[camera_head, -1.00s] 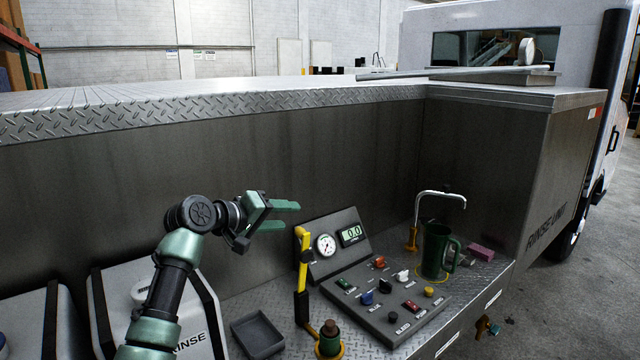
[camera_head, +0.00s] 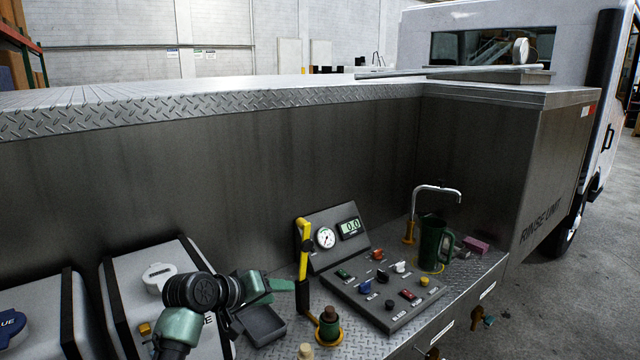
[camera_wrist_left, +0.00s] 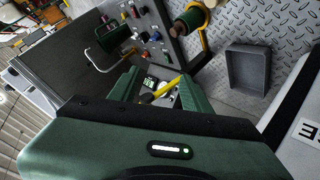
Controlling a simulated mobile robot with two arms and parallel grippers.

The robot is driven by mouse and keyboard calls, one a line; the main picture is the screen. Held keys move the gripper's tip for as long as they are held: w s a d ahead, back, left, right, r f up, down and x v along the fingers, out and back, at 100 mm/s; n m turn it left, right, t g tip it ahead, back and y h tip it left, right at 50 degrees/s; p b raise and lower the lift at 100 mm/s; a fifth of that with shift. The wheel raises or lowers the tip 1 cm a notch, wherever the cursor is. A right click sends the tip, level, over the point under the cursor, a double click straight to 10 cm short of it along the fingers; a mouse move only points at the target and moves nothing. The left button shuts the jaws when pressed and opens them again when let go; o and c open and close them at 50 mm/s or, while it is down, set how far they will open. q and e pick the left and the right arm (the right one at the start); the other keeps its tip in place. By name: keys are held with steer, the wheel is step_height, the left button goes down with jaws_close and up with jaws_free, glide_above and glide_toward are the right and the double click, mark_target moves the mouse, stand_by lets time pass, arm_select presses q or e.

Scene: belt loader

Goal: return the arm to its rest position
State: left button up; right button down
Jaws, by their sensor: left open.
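My left gripper (camera_head: 277,287) is low at the left of the truck bed, in front of the white RINSE tank and beside the small grey tray. Its green fingers point right, towards the yellow lever. In the left wrist view its fingers (camera_wrist_left: 160,92) are apart, with nothing held between them. The yellow lever (camera_head: 303,262) stands upright and shows beyond the fingers in the wrist view (camera_wrist_left: 166,88). My right gripper is in neither view.
The grey tray (camera_head: 262,326) lies close to my left gripper. The control panel (camera_head: 385,299) with several knobs, the green mug (camera_head: 432,246) under the tap (camera_head: 438,188) and a pink block (camera_head: 476,246) are to the right. White tanks (camera_head: 40,318) stand at left.

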arm_select(q)
steer(key=s+a+f+m+g+y, duration=0.2)
steer(key=s+a+f+g+y, duration=0.15)
steer(key=s+f, duration=1.4)
steer(key=s+a+f+m+g+y, duration=0.1)
steer(key=s+a+y, duration=0.15)
steer(key=s, duration=1.05)
steer(key=s+a+f+m+g+y, duration=0.1)
steer(key=s+a, duration=0.3)
steer(key=s, duration=0.9)
step_height(320, 180, down, 34)
steer(key=s+g+b, duration=0.2)
steer(key=s+b, duration=0.1)
steer(key=b, duration=0.4)
steer(key=s+a+f+b, duration=0.1)
steer(key=s+f+b, duration=0.1)
steer(key=s+f, duration=0.6)
steer(key=s+a+f+b, duration=0.2)
steer(key=s+f, duration=0.6)
steer(key=f, duration=0.5)
steer(key=shift+m+g+b, duration=0.3)
steer(key=shift+g+b, duration=0.05)
steer(key=shift+b, duration=0.25)
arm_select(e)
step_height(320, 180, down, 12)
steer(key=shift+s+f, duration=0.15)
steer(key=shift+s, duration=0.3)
